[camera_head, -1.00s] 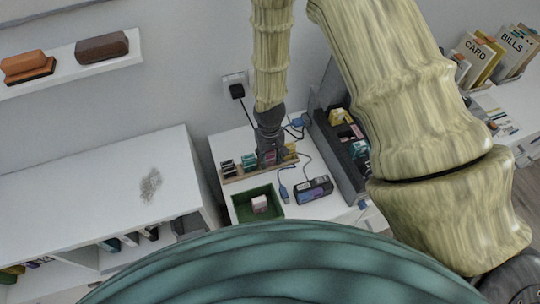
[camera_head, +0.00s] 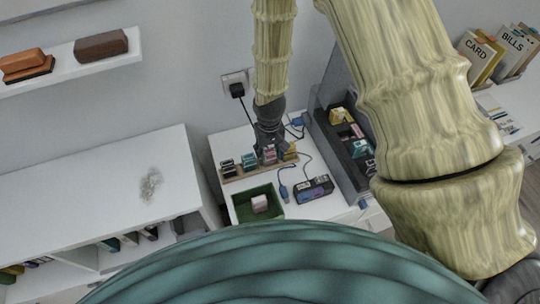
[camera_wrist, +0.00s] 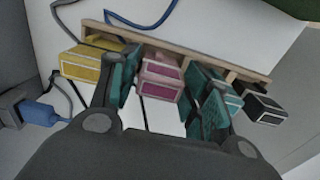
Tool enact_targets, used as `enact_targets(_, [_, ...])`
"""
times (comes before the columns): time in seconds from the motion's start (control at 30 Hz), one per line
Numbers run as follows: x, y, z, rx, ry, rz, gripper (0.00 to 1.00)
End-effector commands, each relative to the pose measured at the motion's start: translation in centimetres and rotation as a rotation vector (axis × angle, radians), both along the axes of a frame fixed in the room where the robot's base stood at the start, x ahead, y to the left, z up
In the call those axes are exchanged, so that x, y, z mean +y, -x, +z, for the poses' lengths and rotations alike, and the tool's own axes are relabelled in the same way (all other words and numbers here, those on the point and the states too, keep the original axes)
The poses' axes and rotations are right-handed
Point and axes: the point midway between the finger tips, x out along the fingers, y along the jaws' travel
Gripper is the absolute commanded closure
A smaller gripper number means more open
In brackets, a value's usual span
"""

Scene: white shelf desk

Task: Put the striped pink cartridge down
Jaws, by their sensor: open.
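The pink cartridge (camera_wrist: 160,78) stands in a slot of the wooden rack (camera_wrist: 185,50), between a yellow cartridge (camera_wrist: 86,63) and a teal one (camera_wrist: 222,88). My gripper (camera_wrist: 164,95) is open and empty, with one finger on either side of the pink cartridge. In the head view, my gripper (camera_head: 268,143) hangs just above the pink cartridge (camera_head: 270,155), which shows below the fingers. Whether a finger still touches it cannot be told.
A green tray (camera_head: 238,212) with a pale pink block (camera_head: 259,203) stands in front of the rack. A dark labelled device (camera_head: 313,189) and blue cables lie to the right. A dark organizer (camera_head: 350,150) stands further right. A black cartridge (camera_wrist: 262,106) sits at the rack's end.

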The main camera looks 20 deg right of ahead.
Motion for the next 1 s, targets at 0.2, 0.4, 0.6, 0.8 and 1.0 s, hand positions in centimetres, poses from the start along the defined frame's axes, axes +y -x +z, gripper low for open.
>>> enact_targets(0.2, [0.0,0.0,2.6,-0.002,-0.001,-0.001,0.52])
enact_targets(0.4, [0.0,0.0,4.9,-0.002,-0.001,0.000,0.52])
enact_targets(0.6, [0.0,0.0,7.3,-0.002,-0.001,0.000,0.52])
enact_targets(0.8, [0.0,0.0,9.0,-0.001,-0.001,-0.001,0.52])
enact_targets(1.0, [0.0,0.0,9.9,0.000,-0.001,-0.001,0.52])
